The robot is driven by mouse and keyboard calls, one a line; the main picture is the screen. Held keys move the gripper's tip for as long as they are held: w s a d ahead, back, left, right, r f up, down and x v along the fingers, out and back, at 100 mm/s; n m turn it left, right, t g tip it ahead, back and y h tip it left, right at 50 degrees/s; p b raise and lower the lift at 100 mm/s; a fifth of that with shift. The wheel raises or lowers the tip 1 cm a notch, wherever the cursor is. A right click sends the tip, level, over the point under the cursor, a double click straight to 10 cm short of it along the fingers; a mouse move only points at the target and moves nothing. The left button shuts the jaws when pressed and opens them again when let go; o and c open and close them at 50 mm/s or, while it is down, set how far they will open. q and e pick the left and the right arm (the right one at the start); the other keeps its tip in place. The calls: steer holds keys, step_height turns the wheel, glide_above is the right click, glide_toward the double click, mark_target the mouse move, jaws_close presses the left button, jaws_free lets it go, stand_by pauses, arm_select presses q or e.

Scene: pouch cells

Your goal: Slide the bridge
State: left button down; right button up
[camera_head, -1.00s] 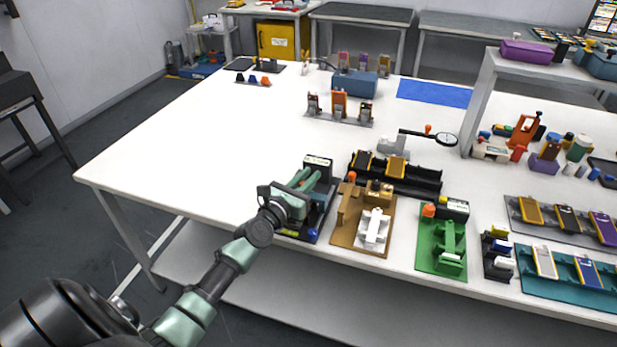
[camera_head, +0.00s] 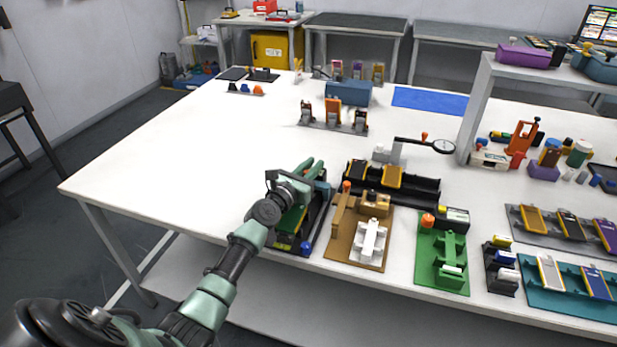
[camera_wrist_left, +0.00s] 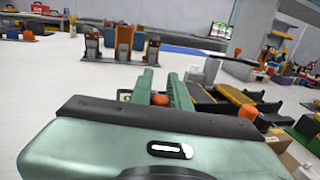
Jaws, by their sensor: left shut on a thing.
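My left gripper (camera_head: 312,170) is over the back part of a dark fixture (camera_head: 309,238) near the front edge of the white table. In the left wrist view its two green fingers (camera_wrist_left: 162,90) stand on either side of an orange knob (camera_wrist_left: 158,99), and the gripper is shut on it. The gripper hides most of what carries the knob, so I cannot clearly make out the bridge. Green and yellow parts and a blue knob (camera_head: 305,246) show at the fixture's front end. My right gripper is not in view.
Right of the fixture stand a brown fixture (camera_head: 340,245) with a white part and a green fixture (camera_head: 428,275). A black rail tray (camera_head: 425,190) and a dial gauge (camera_head: 443,146) lie behind. The table's left side is clear.

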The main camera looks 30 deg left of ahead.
mark_target(304, 174)
arm_select(q)
steer(key=shift+a+r, duration=0.1)
steer(key=c, duration=1.3)
jaws_free()
steer(key=shift+w, duration=0.1)
steer(key=shift+c, duration=0.2)
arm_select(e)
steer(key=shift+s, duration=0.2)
arm_select(q)
steer(key=shift+s, duration=0.55)
steer(key=s+p, duration=0.1)
steer(key=s, duration=0.5)
steer(key=shift+s, duration=0.35)
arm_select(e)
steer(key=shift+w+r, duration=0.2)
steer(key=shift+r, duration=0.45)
